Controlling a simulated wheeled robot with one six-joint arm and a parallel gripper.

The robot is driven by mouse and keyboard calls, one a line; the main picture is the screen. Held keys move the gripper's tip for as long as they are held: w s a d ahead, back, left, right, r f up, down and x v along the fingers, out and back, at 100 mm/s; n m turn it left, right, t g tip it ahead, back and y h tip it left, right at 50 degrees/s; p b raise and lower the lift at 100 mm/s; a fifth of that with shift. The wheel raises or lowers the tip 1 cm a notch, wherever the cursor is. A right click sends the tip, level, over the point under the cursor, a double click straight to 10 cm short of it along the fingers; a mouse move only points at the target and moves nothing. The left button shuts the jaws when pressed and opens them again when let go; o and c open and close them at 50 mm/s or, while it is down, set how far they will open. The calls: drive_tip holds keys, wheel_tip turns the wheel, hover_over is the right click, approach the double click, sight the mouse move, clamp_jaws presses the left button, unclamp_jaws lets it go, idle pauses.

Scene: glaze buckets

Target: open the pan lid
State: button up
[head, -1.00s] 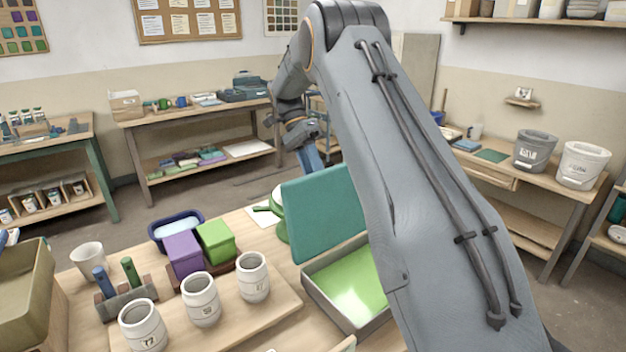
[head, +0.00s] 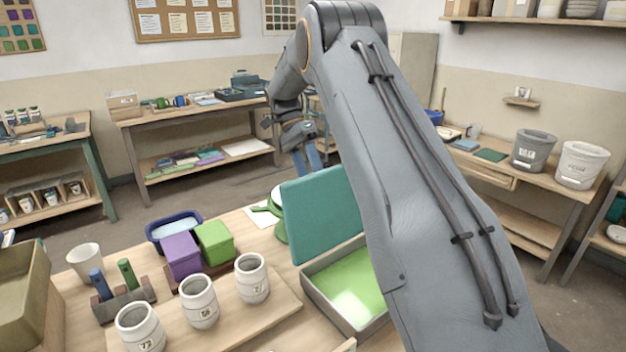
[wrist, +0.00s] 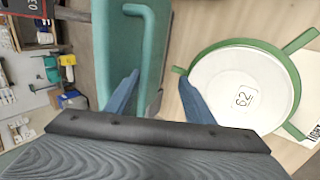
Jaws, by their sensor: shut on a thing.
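The pan (head: 376,322) is a grey rectangular tray with bright green inside, on the near table. Its teal lid (head: 322,215) stands steeply raised along the pan's far left side, so the pan lies uncovered. My arm hides the pan's right part. My gripper (head: 305,160) is behind the lid's upper edge in the head view. In the wrist view my gripper (wrist: 158,78) has its blue fingers on either side of the teal lid's (wrist: 118,60) bar handle (wrist: 150,30) and is shut on it. The exact contact is partly hidden.
A round white piece marked 62 (wrist: 240,88) with a green rim lies close beside the lid. Three white jars (head: 199,302), purple (head: 183,256) and green (head: 214,240) blocks and a blue tub (head: 160,232) stand left of the pan. Open floor lies beyond the table.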

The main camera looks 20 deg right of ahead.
drive_tip(key=shift+w+a+f, duration=0.1)
drive_tip(key=shift+w, duration=0.05)
drive_tip(key=b+v, duration=0.2)
drive_tip(key=v, duration=0.4)
drive_tip(key=shift+w+r, duration=0.2)
drive_tip(key=shift+r, duration=0.1)
drive_tip(key=shift+w+r+b, duration=0.15)
drive_tip(key=shift+r+b, duration=0.15)
drive_tip(key=shift+r, duration=0.25)
